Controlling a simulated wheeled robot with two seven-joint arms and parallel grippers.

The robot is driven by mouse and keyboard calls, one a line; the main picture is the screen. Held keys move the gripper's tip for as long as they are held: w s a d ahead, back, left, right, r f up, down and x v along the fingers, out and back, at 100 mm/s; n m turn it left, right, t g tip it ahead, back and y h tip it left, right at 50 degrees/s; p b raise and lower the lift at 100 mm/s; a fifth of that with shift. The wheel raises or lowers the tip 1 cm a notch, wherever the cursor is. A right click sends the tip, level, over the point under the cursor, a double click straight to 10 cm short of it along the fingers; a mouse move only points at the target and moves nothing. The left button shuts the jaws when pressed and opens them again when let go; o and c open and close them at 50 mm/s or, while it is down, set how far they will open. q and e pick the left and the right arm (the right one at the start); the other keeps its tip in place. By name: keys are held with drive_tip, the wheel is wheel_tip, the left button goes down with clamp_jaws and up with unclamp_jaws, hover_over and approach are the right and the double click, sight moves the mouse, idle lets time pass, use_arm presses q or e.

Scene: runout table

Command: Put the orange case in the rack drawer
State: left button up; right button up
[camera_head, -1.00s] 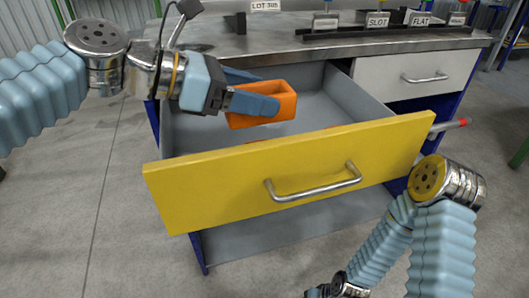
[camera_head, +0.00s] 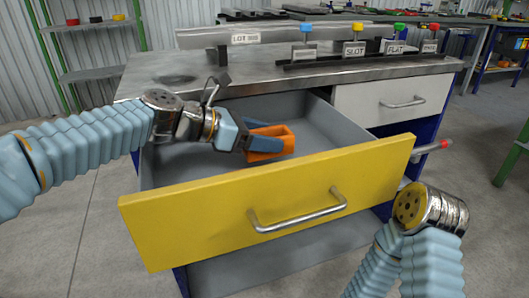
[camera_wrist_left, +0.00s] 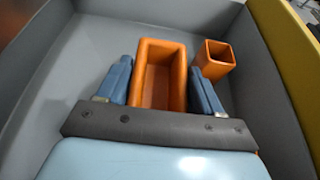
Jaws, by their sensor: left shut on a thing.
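The orange case (camera_head: 285,139) is an open-topped box held by my left gripper (camera_head: 257,143) over the inside of the open drawer. In the left wrist view the case (camera_wrist_left: 160,49) sits between the two blue fingers, with the grey drawer floor around it. I cannot tell whether it touches the floor. The rack drawer (camera_head: 190,221) has a yellow front with a metal handle and is pulled out. A smaller square orange container (camera_wrist_left: 215,58) stands in the drawer just right of the right finger in the wrist view. My right gripper is out of view.
The workbench top (camera_head: 300,77) above the drawer carries a LOT sign (camera_head: 246,38) and a row of labelled holders (camera_head: 354,50). A closed white drawer (camera_head: 390,105) is to the right. My right elbow is near the yellow front's right end.

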use_arm(q)
drive_tip(key=shift+w+d+f+b, duration=0.1)
drive_tip(key=shift+w+f+b, duration=0.1)
drive_tip(key=shift+f, duration=0.5)
drive_tip(key=shift+w+f+b, duration=0.1)
drive_tip(key=shift+f+b, duration=0.1)
drive_tip(key=shift+f, duration=0.5)
drive_tip(key=shift+w+d+f+b, duration=0.1)
drive_tip(key=shift+f+b, duration=0.1)
drive_tip(key=shift+f, duration=0.5)
drive_tip(key=shift+f, duration=0.1)
drive_tip(key=o, duration=1.1)
drive_tip(key=shift+a+r, duration=0.2)
drive_tip(key=shift+r, duration=0.05)
drive_tip(key=p+v, duration=0.1)
drive_tip(key=v, duration=1)
drive_tip(key=shift+s+a+r, duration=0.1)
drive_tip(key=shift+s+a, duration=0.05)
drive_tip(key=shift+a, duration=0.15)
